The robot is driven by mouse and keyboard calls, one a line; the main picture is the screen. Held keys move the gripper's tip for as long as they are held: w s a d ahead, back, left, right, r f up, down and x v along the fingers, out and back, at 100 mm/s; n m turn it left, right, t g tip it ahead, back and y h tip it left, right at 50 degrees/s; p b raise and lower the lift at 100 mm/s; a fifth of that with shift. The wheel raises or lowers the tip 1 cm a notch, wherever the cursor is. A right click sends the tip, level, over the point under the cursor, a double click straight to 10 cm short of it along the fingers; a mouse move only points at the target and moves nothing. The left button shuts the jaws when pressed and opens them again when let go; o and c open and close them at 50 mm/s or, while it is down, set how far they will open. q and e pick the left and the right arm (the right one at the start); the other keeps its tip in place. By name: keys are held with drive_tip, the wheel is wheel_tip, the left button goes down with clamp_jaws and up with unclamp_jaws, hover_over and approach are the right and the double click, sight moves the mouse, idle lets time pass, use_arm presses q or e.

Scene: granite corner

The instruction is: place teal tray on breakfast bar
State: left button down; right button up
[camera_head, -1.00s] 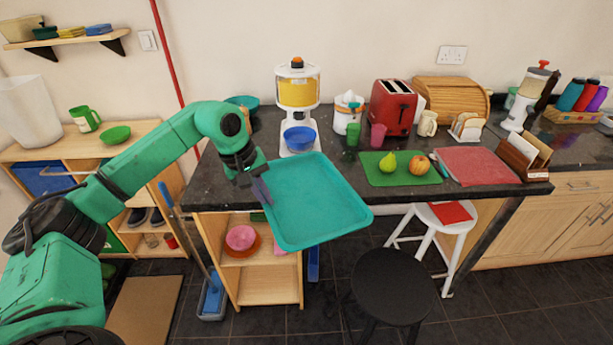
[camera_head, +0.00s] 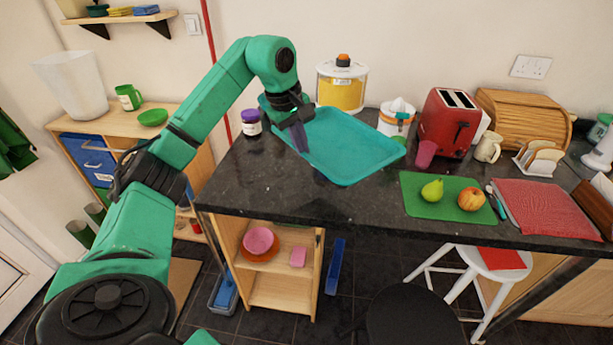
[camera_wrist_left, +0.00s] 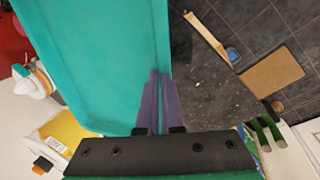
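The teal tray (camera_head: 350,150) is a shallow rectangular tray with raised rims, over the left part of the breakfast bar (camera_head: 270,185), a dark granite top. My left gripper (camera_head: 300,137) is shut on the tray's left rim. In the left wrist view the purple fingers (camera_wrist_left: 157,105) pinch that rim, and the tray (camera_wrist_left: 100,60) fills the left side. The tray's near corner appears close to the granite; I cannot tell whether it touches. My right gripper is not in view.
The yellow-filled dispenser (camera_head: 342,90) and citrus juicer (camera_head: 397,116) stand behind the tray. A purple-lidded jar (camera_head: 251,122) is left of the gripper. To the right are a red toaster (camera_head: 448,125) and a green mat (camera_head: 420,207) with fruit. The bar's front left is bare.

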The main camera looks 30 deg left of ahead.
use_arm(q)
drive_tip(key=s+a+x, duration=0.1)
drive_tip(key=x, duration=0.9)
drive_tip(key=shift+f, duration=0.35)
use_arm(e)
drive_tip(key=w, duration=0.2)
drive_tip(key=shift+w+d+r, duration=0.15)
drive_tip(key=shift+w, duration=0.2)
use_arm(q)
drive_tip(key=c, duration=1.1)
unclamp_jaws()
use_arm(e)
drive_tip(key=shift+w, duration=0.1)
